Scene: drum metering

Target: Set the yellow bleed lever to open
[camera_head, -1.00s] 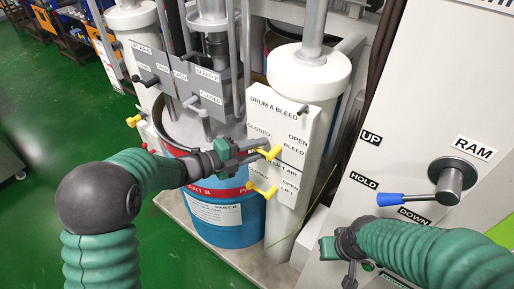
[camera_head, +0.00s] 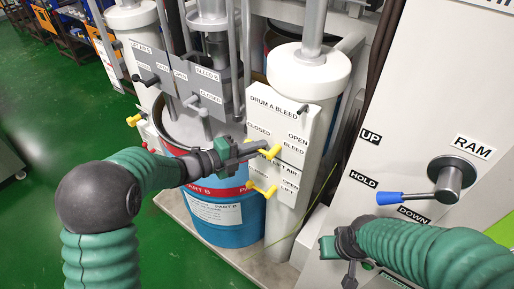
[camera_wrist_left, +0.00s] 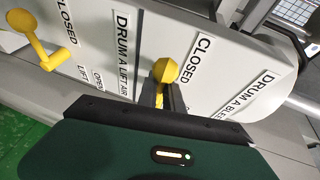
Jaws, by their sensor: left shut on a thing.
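The yellow bleed lever (camera_head: 271,152) sits on the white panel (camera_head: 292,119) labelled DRUM A BLEED, between the CLOSED and OPEN labels. My left gripper (camera_head: 258,149) is shut on this lever. In the left wrist view, the lever's yellow knob (camera_wrist_left: 165,70) stands out beyond the dark fingers, beside the CLOSED label; the rest of the lever is partly hidden by the fingers. My right gripper (camera_head: 338,262) hangs at the lower right, away from the panel; its jaws are too unclear to judge.
A second yellow lever (camera_head: 263,189), by the LIFT AIR labels, is just below; it also shows in the left wrist view (camera_wrist_left: 40,42). A blue drum (camera_head: 222,222) stands below my left gripper. The RAM lever with a blue handle (camera_head: 390,198) is at right.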

